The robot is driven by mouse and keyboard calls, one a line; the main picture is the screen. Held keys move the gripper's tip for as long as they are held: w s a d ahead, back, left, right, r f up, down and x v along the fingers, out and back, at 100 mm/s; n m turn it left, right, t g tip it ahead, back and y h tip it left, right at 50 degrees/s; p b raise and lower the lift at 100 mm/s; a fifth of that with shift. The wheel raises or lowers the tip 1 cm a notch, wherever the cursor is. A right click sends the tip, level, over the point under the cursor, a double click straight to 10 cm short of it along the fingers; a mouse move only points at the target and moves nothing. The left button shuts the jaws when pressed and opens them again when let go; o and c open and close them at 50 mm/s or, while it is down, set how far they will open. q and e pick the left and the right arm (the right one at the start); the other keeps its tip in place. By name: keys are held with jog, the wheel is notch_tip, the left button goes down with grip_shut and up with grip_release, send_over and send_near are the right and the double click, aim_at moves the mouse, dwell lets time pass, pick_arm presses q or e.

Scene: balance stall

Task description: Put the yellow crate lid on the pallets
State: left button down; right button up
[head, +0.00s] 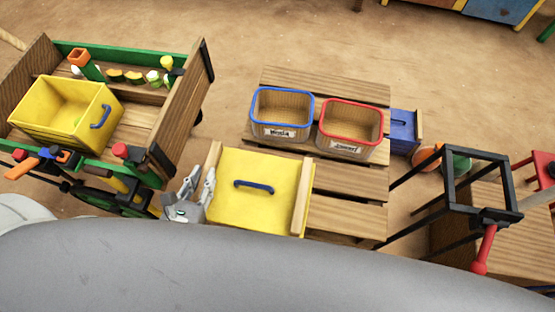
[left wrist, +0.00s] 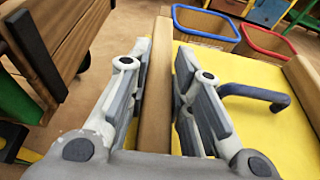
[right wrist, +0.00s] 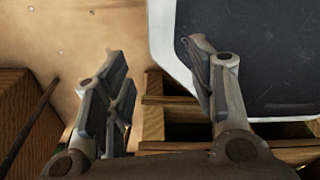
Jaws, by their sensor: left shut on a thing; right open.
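The yellow crate lid (head: 275,207) has a blue handle and a wooden batten along each side. It lies roughly flat over the near left part of the wooden pallets (head: 345,215), reaching past their left edge. I cannot tell whether it touches them. My left gripper (head: 202,178) is shut on the lid's left batten. In the left wrist view, its fingers (left wrist: 160,70) stand on either side of that batten (left wrist: 155,110). My right gripper is out of the head view; in the right wrist view it (right wrist: 155,55) is open and empty above wooden slats.
A blue-rimmed bin (head: 282,112) and a red-rimmed bin (head: 350,125) stand on the pallets' far half. A cart at left carries an open yellow crate (head: 60,112). A black metal frame (head: 485,157) with a red handle stands at right. The pallets' near right slats are bare.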

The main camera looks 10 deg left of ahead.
aim_at(237, 165)
pick_arm(q)
jog(key=w+d+f, duration=0.1)
jog(key=d, duration=0.1)
jog(key=w+d+f, duration=0.1)
jog(key=w+d, duration=0.1)
jog(key=w+d+f, duration=0.1)
jog(key=d, duration=0.1)
jog(key=shift+w+p, duration=0.35)
jog(key=shift+p, duration=0.05)
jog(key=w+d+f, duration=0.2)
jog(key=f, duration=0.1)
jog(key=d+f+b, duration=0.1)
jog(key=d+f, duration=0.1)
jog(key=shift+w+f, duration=0.15)
jog(key=shift+w, duration=0.25)
jog(key=shift+w+d+f, duration=0.25)
jog(key=shift+d+f, duration=0.1)
jog(key=shift+f, duration=0.1)
jog(key=f, duration=0.2)
jog(key=shift+w+d+f+b, duration=0.1)
jog(key=shift+d+f+b, duration=0.1)
jog(key=shift+f+b, duration=0.2)
jog(key=shift+f, duration=0.3)
pick_arm(e)
jog(key=shift+w+d+f, duration=0.15)
jog(key=shift+w+f, duration=0.1)
jog(key=shift+f, duration=0.15)
pick_arm(q)
jog(key=shift+f, duration=0.15)
